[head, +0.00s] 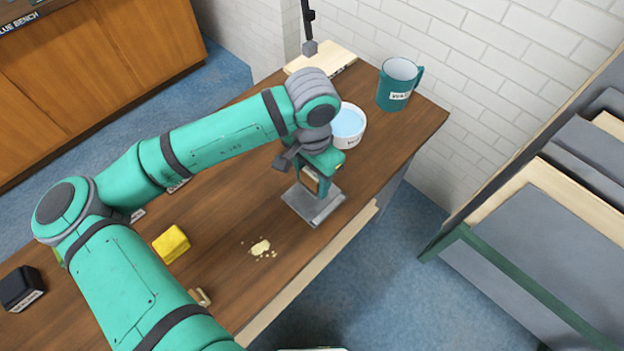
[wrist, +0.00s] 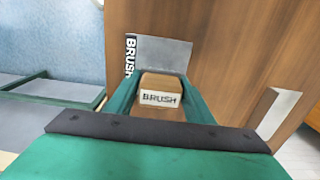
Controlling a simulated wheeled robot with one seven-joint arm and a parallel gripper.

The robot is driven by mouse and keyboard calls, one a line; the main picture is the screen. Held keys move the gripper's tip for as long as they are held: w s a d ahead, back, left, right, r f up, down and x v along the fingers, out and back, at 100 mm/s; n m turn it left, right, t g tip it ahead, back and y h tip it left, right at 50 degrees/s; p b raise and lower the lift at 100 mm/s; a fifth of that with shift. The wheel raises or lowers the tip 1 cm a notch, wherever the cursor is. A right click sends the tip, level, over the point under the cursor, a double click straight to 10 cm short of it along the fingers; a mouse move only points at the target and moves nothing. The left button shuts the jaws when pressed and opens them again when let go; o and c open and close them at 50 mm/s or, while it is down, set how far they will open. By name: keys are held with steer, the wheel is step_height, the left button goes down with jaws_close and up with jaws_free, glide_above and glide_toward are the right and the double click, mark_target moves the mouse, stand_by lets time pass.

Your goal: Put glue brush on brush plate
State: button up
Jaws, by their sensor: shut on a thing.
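The glue brush (wrist: 160,91) has a wooden block body with a white BRUSH label facing the wrist camera. My gripper (head: 318,180) is shut on it, and the green fingers show on both sides of it in the wrist view. The brush plate (head: 314,208) is a flat grey metal square on the wooden bench; in the wrist view the plate (wrist: 165,50) shows beyond the brush with a BRUSH label at its left. The brush is over the plate in the head view. I cannot tell whether they touch; my gripper hides most of the brush.
A white bowl of pale blue liquid (head: 348,124) and a teal mug (head: 397,84) stand behind the plate. Yellow crumbs (head: 260,247), a yellow block (head: 171,244) and a black block (head: 21,288) lie on the bench (head: 225,215). The bench's front edge is close to the plate.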

mark_target(310, 187)
steer(key=shift+w+a+f, duration=0.1)
steer(key=shift+w+f, duration=0.05)
steer(key=shift+f, duration=0.5)
steer(key=shift+w+a+f, duration=0.1)
steer(key=shift+w+f, duration=0.05)
steer(key=shift+f, duration=0.45)
steer(key=shift+s+d+f, duration=0.25)
steer(key=shift+f, duration=0.1)
steer(key=shift+s, duration=0.1)
steer(key=shift+a+f, duration=0.1)
steer(key=shift+f, duration=0.1)
steer(key=o, duration=1.1)
steer(key=shift+c, duration=0.2)
steer(key=shift+o, duration=0.2)
steer(key=shift+w, duration=0.2)
steer(key=shift+s+a, duration=0.1)
step_height(310, 187, up, 12)
steer(key=shift+r, duration=0.2)
